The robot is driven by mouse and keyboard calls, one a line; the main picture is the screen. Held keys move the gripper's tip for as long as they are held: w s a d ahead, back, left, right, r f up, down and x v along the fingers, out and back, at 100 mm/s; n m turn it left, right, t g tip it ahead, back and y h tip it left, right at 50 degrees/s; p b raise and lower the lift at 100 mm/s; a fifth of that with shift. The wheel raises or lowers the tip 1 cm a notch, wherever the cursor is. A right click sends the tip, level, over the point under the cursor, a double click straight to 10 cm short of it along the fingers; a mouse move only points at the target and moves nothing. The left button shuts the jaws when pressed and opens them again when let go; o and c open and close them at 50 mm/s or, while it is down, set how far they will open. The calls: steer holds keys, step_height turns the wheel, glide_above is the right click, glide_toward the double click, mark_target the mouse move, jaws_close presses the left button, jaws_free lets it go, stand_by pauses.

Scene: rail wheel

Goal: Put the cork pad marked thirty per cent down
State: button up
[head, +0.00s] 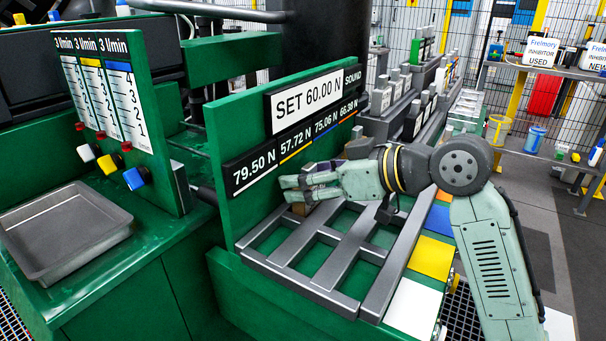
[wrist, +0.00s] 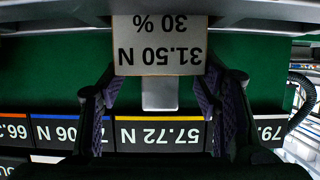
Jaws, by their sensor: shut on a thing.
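The cork pad (wrist: 160,45) is marked 31.50 N and 30 %, upside down in the wrist view. My gripper (wrist: 160,88) is shut on it, with a dark finger at each side. In the head view my gripper (head: 299,190) is over the far side of a grey slotted frame (head: 292,247), close to the green display panel. A small brown part of the pad (head: 299,209) shows below the fingers. In the wrist view the pad lines up roughly with the yellow-lined 57.72 N readout (wrist: 160,133). Whether the pad touches anything below is unclear.
A SET 60.00 N sign (head: 309,98) stands above the readouts. Grey weight-like blocks (head: 381,98) stand beyond. An empty grey tray (head: 62,230) is at left.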

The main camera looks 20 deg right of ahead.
steer(key=shift+f, duration=0.15)
steer(key=o, duration=1.3)
steer(key=shift+r, duration=0.3)
steer(key=b+v, duration=0.1)
steer(key=v, duration=1)
steer(key=shift+s+d, duration=0.3)
steer(key=shift+s, duration=0.1)
